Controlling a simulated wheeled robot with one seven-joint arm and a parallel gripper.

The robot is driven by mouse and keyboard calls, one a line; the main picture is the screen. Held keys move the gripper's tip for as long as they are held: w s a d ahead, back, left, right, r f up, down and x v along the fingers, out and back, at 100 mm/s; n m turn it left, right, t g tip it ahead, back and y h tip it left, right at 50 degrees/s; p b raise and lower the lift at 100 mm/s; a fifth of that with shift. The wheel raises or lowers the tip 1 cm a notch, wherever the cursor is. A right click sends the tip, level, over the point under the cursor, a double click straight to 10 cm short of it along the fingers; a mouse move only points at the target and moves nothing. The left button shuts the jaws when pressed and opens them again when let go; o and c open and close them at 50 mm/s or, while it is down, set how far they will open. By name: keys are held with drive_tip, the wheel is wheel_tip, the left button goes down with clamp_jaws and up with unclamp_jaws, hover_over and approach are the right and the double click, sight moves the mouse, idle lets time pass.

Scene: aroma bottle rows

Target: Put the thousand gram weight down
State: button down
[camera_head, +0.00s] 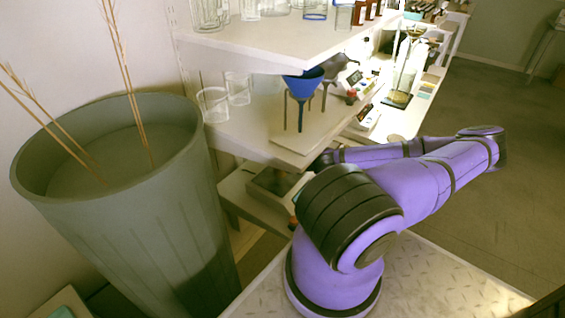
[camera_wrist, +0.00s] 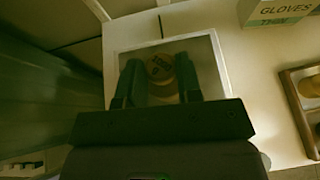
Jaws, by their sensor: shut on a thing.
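The thousand gram weight (camera_wrist: 160,67) shows in the wrist view as a round, brownish-yellow piece with dark marking on its top. My gripper (camera_wrist: 157,72) is shut on it, one dark finger on each side. Behind it lies a square plate with a pale frame (camera_wrist: 216,68). I cannot tell whether the weight touches the plate or hangs just above it. In the head view a dark-topped square device (camera_head: 274,183) sits on the low shelf; the weight and my fingers are hidden there.
A box marked GLOVES (camera_wrist: 279,12) and a wooden tray (camera_wrist: 292,98) with a round piece stand at the right in the wrist view. A large grey-green bin (camera_head: 120,215) stands left of the shelves. A blue funnel (camera_head: 303,84) stands on the middle shelf.

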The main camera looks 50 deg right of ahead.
drive_tip(key=shift+w+f, duration=0.25)
drive_tip(key=shift+w, duration=0.05)
drive_tip(key=shift+f, duration=0.45)
drive_tip(key=shift+f, duration=0.1)
drive_tip(key=c, duration=0.8)
unclamp_jaws()
drive_tip(key=shift+s+r, duration=0.25)
drive_tip(key=shift+s, duration=0.2)
drive_tip(key=s, duration=0.9)
drive_tip(key=s+r, duration=0.1)
drive_tip(key=s, duration=0.4)
drive_tip(key=shift+d, duration=0.1)
